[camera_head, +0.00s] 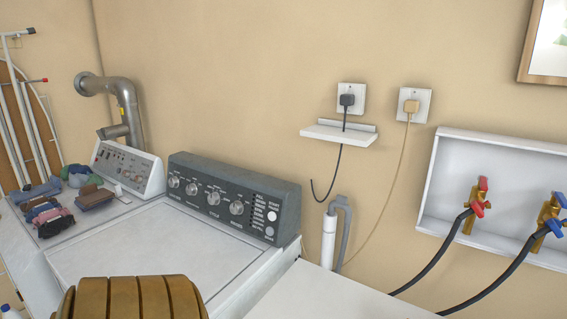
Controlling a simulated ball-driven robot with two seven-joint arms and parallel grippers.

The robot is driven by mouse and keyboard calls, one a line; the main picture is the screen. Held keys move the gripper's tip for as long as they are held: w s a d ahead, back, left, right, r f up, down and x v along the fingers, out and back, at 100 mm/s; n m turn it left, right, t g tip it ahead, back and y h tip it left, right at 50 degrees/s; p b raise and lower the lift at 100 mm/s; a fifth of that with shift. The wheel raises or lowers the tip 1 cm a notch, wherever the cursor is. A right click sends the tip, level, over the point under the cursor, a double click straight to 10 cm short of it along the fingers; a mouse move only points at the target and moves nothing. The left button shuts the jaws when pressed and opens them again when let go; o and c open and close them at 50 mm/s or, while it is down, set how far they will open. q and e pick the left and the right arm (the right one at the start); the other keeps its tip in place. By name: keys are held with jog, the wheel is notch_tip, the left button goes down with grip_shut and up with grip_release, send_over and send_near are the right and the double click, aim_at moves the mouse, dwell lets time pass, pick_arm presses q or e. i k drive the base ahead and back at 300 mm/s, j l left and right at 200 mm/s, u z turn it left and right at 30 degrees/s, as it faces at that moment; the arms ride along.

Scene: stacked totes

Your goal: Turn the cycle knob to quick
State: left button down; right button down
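The dark grey control panel (236,186) stands along the back of a white machine (150,245) with a flat, closed top. It carries a row of several round silver knobs. One knob (213,198) is second from the right and seems to have the cycle label below it; the print is too small to be sure. The rightmost knob (236,208) is beside a column of small white text and round buttons. I cannot read where any pointer stands. Neither gripper is in view, and nothing touches the knobs.
A second machine with a white panel (128,167) stands to the left, with folded clothes (47,214) on top. A brown ribbed shape, unclear to me, covers the bottom left. A wall shelf (338,133), plugs and a valve box (440,195) are right. Space before the knobs looks clear.

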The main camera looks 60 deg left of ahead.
aim_at(214, 198)
jog(key=u, duration=2.4)
jog(key=j+z, duration=0.2)
jog(key=z, duration=1.05)
jog(key=j+z, duration=0.3)
jog(key=k+j+z, duration=0.25)
jog(key=j, duration=0.2)
jog(key=j+z, duration=0.3)
jog(key=k+j+z, duration=0.25)
jog(key=j, duration=0.1)
